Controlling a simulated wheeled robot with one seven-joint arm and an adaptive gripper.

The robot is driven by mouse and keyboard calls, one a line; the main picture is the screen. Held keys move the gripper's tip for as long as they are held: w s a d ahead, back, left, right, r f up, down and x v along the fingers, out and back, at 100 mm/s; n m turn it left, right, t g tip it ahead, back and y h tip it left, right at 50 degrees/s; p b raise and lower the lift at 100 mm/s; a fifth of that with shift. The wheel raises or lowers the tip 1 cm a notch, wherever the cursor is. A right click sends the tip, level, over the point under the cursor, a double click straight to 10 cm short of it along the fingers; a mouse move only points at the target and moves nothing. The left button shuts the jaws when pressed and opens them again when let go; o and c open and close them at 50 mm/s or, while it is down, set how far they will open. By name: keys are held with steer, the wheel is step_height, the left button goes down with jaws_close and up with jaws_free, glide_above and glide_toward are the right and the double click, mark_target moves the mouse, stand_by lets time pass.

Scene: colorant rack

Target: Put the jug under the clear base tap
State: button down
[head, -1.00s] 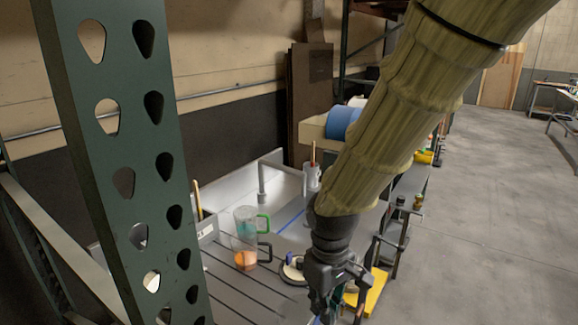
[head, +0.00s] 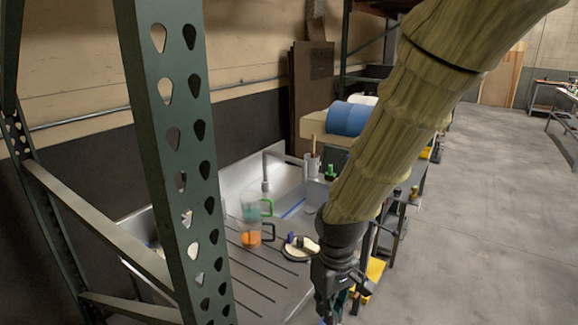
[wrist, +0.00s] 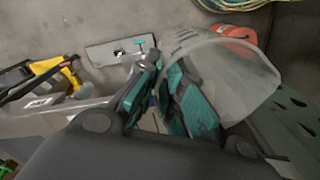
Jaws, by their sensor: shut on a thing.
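My gripper (head: 335,292) hangs low at the end of my arm, in front of the sink unit in the head view. In the wrist view my gripper (wrist: 165,98) is shut on a translucent whitish jug (wrist: 240,72), which is tilted to the right of the fingers. The exact grip point is hidden by the fingers. In the head view the held jug is mostly hidden. I cannot make out the clear base tap for certain in either view.
A green-handled jug (head: 252,205) and a black-handled jug with orange contents (head: 250,237) stand on the ribbed drainer (head: 245,265). A grey sink tap (head: 266,170) is behind. A perforated green rack post (head: 175,150) stands close at left. Open floor (head: 480,200) lies right.

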steer(key=shift+d+f, duration=0.2)
steer(key=shift+f, duration=0.25)
steer(key=w+d+f+m, duration=0.2)
steer(key=d+f+m, duration=0.1)
steer(key=f, duration=0.7)
steer(key=w+d+f+m, duration=0.2)
steer(key=d+f, duration=0.4)
steer(key=f, duration=0.4)
steer(key=shift+w+f+m, duration=0.25)
steer(key=shift+w+m, duration=0.15)
